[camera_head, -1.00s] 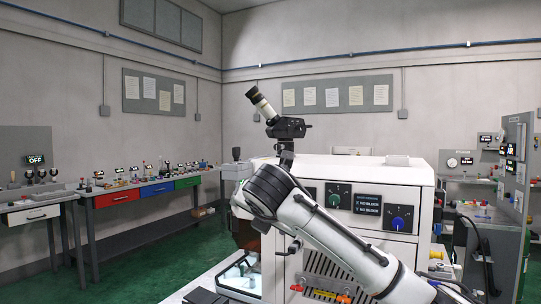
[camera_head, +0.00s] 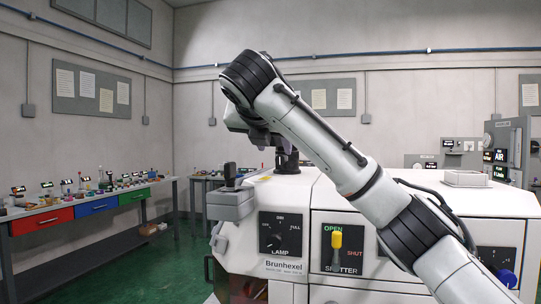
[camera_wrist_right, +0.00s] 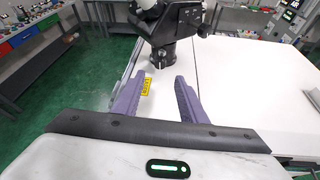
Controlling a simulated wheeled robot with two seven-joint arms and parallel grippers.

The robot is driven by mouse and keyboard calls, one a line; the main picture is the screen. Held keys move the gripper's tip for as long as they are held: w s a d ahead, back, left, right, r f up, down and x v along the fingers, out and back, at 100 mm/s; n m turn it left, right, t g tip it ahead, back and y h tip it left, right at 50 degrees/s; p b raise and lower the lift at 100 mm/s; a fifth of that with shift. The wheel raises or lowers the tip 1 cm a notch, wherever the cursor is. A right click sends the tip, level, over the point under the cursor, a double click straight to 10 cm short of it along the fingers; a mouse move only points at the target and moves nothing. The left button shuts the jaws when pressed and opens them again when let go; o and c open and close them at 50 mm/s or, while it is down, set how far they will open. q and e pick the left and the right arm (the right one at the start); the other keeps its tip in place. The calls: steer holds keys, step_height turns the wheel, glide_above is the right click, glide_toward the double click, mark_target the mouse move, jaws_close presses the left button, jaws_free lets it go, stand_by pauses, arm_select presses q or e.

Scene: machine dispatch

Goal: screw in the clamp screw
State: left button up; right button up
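The black mount (camera_head: 288,160) stands on the white machine's top, partly behind my right arm. In the right wrist view the black optical head and its round clamp collar (camera_wrist_right: 163,55) are at the top of the picture, upright on the white surface. A small light part on the collar's front may be the clamp screw, but it is too small to tell. My right gripper (camera_wrist_right: 157,84) has two purple fingers spread apart with nothing between them, short of the collar. In the head view the right gripper (camera_head: 265,138) is mostly hidden by its own arm. My left gripper is not in view.
The white machine (camera_head: 285,189) has a lamp knob panel and a yellow-handled shutter lever (camera_head: 337,240). A grey joystick box (camera_head: 231,200) sits at its left corner. A yellow label (camera_wrist_right: 147,86) lies on its top. A bench with coloured drawers (camera_head: 97,206) stands left.

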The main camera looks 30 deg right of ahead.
mark_target(280, 161)
steer(key=x, duration=0.3)
steer(key=shift+d+f+p, duration=0.2)
steer(key=shift+d+p, duration=0.1)
steer(key=shift+p, duration=0.05)
steer(key=x, duration=0.3)
steer(key=shift+w+d+f+p, duration=0.1)
steer(key=shift+w+d+p, duration=0.05)
steer(key=shift+w+p, duration=0.2)
steer(key=shift+w+d+f, duration=0.25)
steer(key=shift+w+d, duration=0.05)
steer(key=shift+w, duration=0.1)
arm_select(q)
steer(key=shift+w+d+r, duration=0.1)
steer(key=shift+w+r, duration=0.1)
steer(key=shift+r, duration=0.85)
